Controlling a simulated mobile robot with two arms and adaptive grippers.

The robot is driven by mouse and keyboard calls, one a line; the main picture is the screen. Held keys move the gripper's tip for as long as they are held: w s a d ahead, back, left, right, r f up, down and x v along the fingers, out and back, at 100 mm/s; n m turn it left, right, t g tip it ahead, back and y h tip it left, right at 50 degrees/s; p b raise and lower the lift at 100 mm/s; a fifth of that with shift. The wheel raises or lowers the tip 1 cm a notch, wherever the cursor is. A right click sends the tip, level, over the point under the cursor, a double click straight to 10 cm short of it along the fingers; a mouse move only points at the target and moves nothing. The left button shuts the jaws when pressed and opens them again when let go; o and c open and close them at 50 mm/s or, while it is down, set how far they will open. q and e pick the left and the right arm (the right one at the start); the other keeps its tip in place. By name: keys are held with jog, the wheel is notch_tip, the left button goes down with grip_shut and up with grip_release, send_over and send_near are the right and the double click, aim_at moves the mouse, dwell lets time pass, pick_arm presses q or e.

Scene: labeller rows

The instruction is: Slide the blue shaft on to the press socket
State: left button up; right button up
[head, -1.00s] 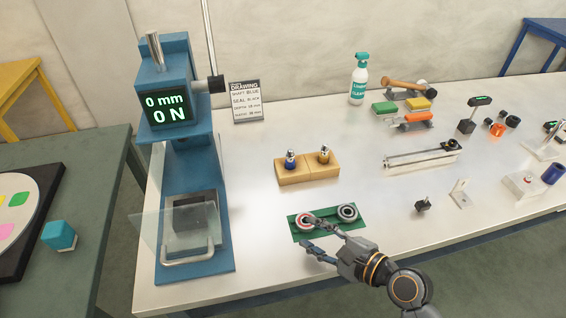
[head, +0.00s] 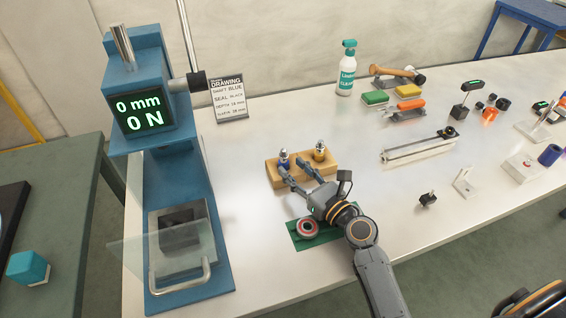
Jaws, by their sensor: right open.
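The blue shaft (head: 284,156) stands upright in the left part of a wooden block (head: 272,181), a metal pin at its top. A brass-coloured shaft (head: 320,150) stands to its right in the same block. My right gripper (head: 290,168) is open, its fingers over the block's front, close to the blue shaft; I cannot tell whether they touch it. The blue press (head: 140,80) stands at left, showing 0 mm and 0 N. Its dark socket area (head: 182,235) sits low behind a clear guard (head: 140,248). My left gripper is not in view.
A red-centred ring (head: 307,229) lies on a green mat (head: 296,240), partly under my right arm. A drawing card (head: 228,97) and spray bottle (head: 346,70) stand behind. Tools and small parts crowd the right. The table between press and block is clear.

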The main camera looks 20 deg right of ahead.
aim_at(286, 160)
jog(key=shift+w+a+r, duration=0.1)
jog(key=shift+w, duration=0.15)
jog(key=x, duration=0.5)
jog(key=shift+p, duration=0.35)
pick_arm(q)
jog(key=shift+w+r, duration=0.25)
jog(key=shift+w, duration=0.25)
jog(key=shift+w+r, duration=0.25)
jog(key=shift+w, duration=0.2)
pick_arm(e)
jog(key=shift+s, duration=0.15)
jog(key=shift+c, duration=1.3)
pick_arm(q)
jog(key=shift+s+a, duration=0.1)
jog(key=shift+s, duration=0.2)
pick_arm(e)
grip_shut()
